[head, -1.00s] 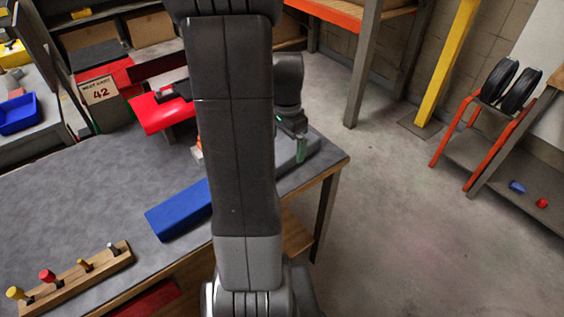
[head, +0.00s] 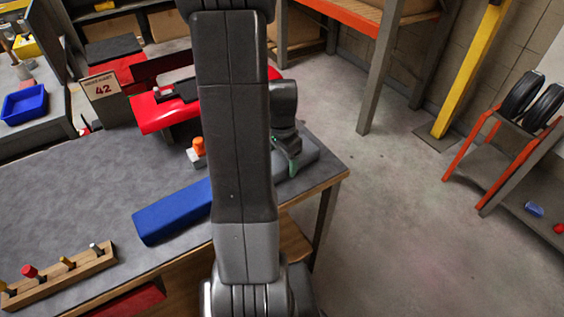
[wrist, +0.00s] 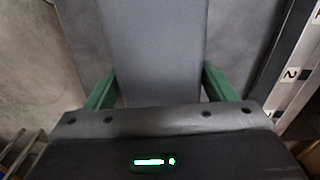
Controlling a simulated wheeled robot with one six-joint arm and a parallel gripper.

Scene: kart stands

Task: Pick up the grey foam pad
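The grey foam pad (head: 308,154) lies on the right end of the bench, partly hidden behind my arm in the head view. In the wrist view the pad (wrist: 160,50) runs up the middle of the picture. My gripper (wrist: 160,78) has its two green fingers on either side of the pad, close to its long edges. The fingers are wide apart, and I cannot tell whether they touch the pad. In the head view one green finger of my gripper (head: 293,162) shows at the pad.
A blue pad (head: 172,212) lies left of my arm on the bench. An orange-topped item (head: 198,150) and a red kart part (head: 155,115) are behind it. A wooden rack with pegs (head: 60,278) is front left. Open floor (head: 390,220) lies right of the bench.

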